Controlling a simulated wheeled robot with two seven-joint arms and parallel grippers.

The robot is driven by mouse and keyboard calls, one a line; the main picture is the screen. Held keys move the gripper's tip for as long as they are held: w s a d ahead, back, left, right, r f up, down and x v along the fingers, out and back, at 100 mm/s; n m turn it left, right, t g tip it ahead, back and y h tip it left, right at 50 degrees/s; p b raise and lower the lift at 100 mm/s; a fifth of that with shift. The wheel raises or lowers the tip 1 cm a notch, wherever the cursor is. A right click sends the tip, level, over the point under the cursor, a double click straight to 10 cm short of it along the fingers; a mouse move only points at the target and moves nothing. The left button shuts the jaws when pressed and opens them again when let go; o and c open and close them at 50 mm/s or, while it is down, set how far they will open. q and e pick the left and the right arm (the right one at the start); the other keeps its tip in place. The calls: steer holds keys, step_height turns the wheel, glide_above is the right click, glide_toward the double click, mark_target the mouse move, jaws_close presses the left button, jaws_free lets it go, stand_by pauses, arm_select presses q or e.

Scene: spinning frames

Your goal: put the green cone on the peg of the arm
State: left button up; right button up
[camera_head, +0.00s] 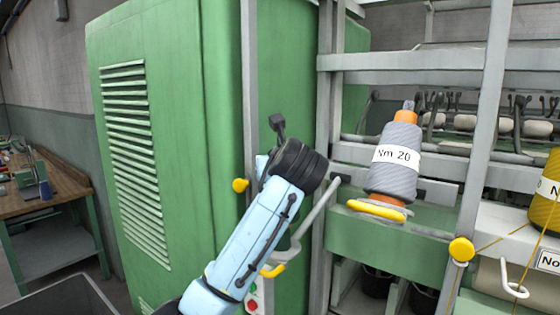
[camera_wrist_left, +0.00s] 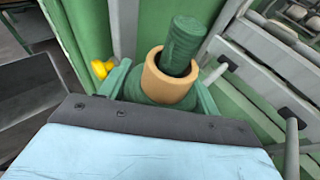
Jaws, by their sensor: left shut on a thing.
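The green cone (camera_wrist_left: 150,90) shows in the left wrist view, with a tan collar (camera_wrist_left: 170,88) at its end. A dark green rod (camera_wrist_left: 184,45) sticks out through the collar; I cannot tell whether it is a peg or part of the cone. My left gripper (camera_wrist_left: 163,80) is shut on the cone, a finger on either side. In the head view my left wrist hides gripper and cone. A grey bent arm (camera_head: 316,212) of the frame passes behind my wrist, with a yellow part (camera_head: 273,270) at its lower end. My right gripper is not in view.
A grey cone labelled Nm 20 (camera_head: 393,172) sits above a yellow ring (camera_head: 376,209) to the right. A large green cabinet (camera_head: 170,100) fills the left. A grey upright (camera_head: 487,120) and a yellow knob (camera_head: 240,185) are near. A yellow cone (camera_head: 547,200) is at the right edge.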

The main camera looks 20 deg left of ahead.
arm_select(q)
steer(key=shift+s+f, duration=0.1)
steer(key=shift+f, duration=2.5)
steer(key=o, duration=1.4)
steer(key=shift+f, duration=0.1)
steer(key=shift+c, duration=0.2)
steer(key=shift+f, duration=0.1)
steer(key=b+v, duration=0.2)
steer(key=v, duration=1.1)
steer(key=shift+s+b, duration=0.2)
steer(key=shift+b, duration=0.15)
steer(key=shift+d, duration=0.1)
